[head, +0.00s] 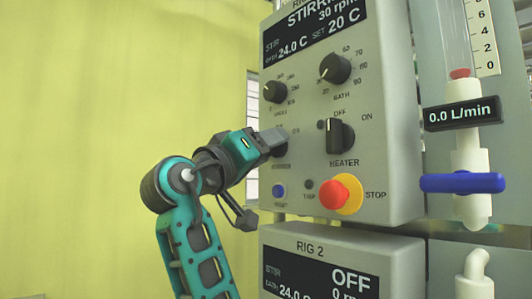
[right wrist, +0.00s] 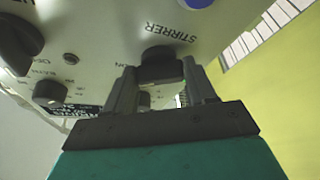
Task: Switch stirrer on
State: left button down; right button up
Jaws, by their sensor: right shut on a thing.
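The stirrer switch (right wrist: 160,66) is a dark knob on the grey control panel (head: 390,190), with the word STIRRER beside it in the right wrist view. My right gripper (right wrist: 160,78) has a finger on each side of this knob and is shut on it. In the head view my right gripper (head: 276,142) reaches the panel from the left and covers most of the knob. The panel's display (head: 315,32) shows "STIRRI", cut off at the edge, with 30 rpm, 24.0 C and SET 20 C. My left gripper is not in view.
The heater knob (head: 340,136) is right of my gripper. A red stop button (head: 334,195) and a blue button (head: 279,191) lie below. Two dials sit above, including the bath dial (head: 334,69). A second panel (head: 345,245) below reads OFF. A blue valve handle (head: 462,183) is at right.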

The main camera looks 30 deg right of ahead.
dwell(0.5)
jog(key=o, duration=1)
jog(key=shift+o, duration=0.2)
jog(key=shift+a, duration=0.1)
jog(key=v, duration=1.2)
jog(key=shift+a+f+b, duration=0.25)
jog(key=shift+a+b, duration=0.1)
jog(key=shift+b, duration=0.05)
